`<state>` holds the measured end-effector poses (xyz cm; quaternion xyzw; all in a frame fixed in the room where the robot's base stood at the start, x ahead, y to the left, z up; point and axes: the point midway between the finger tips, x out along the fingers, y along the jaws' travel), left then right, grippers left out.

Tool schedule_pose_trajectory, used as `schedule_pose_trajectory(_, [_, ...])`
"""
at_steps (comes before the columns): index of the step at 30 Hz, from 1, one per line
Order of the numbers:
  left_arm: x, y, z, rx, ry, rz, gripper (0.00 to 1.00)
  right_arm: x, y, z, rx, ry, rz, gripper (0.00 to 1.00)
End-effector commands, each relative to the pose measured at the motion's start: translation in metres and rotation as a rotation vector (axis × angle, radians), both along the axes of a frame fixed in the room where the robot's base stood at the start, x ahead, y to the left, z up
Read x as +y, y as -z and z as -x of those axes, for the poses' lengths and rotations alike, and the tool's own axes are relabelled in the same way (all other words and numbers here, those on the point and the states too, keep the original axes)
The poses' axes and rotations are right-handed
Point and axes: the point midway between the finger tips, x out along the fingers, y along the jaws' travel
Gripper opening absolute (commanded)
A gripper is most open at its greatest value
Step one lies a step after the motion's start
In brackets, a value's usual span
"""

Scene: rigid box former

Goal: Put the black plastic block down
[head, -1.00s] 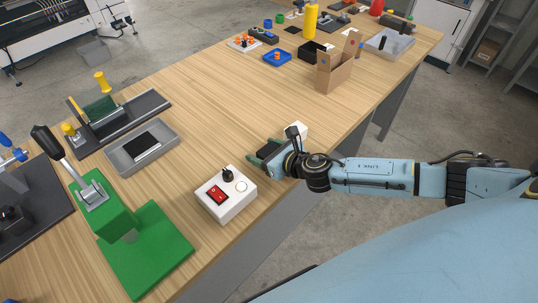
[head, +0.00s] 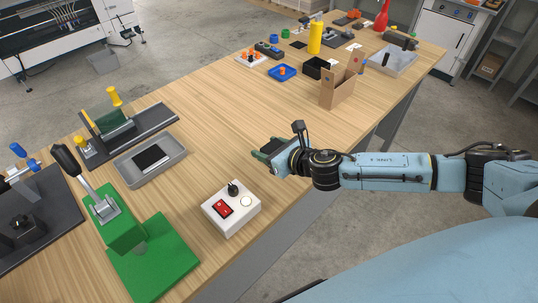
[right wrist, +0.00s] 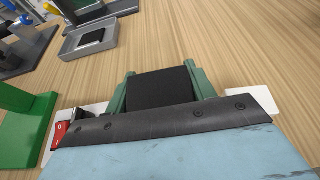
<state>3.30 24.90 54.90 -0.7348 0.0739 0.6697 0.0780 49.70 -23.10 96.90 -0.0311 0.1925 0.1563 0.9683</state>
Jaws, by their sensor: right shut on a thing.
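My right gripper (head: 264,150) is shut over the wooden table, beyond the white switch box. In the right wrist view its green fingers stand on either side of a black plastic block (right wrist: 162,87), which they hold. The wood shows around the block; I cannot tell whether the block touches the table. In the head view the held block is mostly hidden by the gripper. Another flat black piece (head: 152,158) lies in the grey tray (head: 177,168) to the left. My left gripper is not in view.
A white box with a red switch (head: 222,208) stands near the front edge, with a green lever press (head: 152,262) left of it. A white flat thing (right wrist: 262,103) lies beside the gripper. A cardboard box (head: 340,88) stands farther back. The middle of the table is clear.

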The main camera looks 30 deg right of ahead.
Motion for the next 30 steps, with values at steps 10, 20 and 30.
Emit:
schedule_pose_trajectory(10, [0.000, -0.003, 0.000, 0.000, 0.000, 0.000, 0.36, 0.006, -0.026, 0.002, -0.002, 0.012, -0.003, 0.29])
schedule_pose_trajectory(20, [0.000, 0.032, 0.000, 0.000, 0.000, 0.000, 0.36, 0.036, -0.057, 0.032, 0.003, 0.174, -0.011, 0.29])
schedule_pose_trajectory(30, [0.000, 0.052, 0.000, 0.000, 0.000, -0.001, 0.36, 0.030, -0.081, 0.071, 0.001, 0.314, -0.004, 0.29])
